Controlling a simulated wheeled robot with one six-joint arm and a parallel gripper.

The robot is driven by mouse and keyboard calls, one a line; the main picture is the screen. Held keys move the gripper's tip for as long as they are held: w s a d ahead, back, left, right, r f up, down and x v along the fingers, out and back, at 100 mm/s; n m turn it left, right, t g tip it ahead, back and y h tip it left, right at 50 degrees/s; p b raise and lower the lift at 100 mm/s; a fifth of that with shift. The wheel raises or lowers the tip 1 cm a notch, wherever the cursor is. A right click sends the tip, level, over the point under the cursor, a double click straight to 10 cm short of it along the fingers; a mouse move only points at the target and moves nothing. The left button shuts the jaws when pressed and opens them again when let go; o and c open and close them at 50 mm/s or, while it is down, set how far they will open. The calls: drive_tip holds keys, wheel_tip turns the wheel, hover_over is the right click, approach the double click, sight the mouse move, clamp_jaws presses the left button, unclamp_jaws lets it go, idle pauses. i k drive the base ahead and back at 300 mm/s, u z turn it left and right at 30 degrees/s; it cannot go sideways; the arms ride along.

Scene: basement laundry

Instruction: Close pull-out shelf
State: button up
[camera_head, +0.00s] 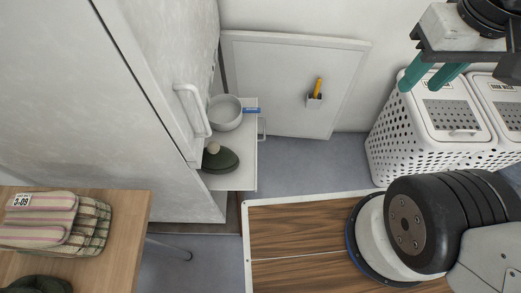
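The pull-out shelf (247,178) is a white panel sticking out of the tall pale cabinet, left of the picture's middle. A slim light handle (263,128) is on its right edge. A grey pan (226,113) with a blue handle (252,110) and a dark green cap (219,161) with a small pale ball (213,148) rest on it. My gripper (420,88) is at the upper right, well to the right of the shelf and apart from it. Its two teal fingers are spread, with nothing seen between them.
The cabinet (160,60) has a large handle (192,108). White perforated hampers (385,145) stand at the right, near my gripper. A pale panel (280,70) leans at the wall. A wooden table (120,215) with folded striped cloth (60,225) is at lower left. Floor (305,170) beside the shelf is clear.

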sight(243, 140)
drive_tip(key=k, duration=0.3)
drive_tip(key=z, duration=1.9)
drive_tip(key=i, duration=1.2)
drive_tip(key=u, duration=3.3)
drive_tip(key=i, duration=0.7)
drive_tip(key=z, duration=0.05)
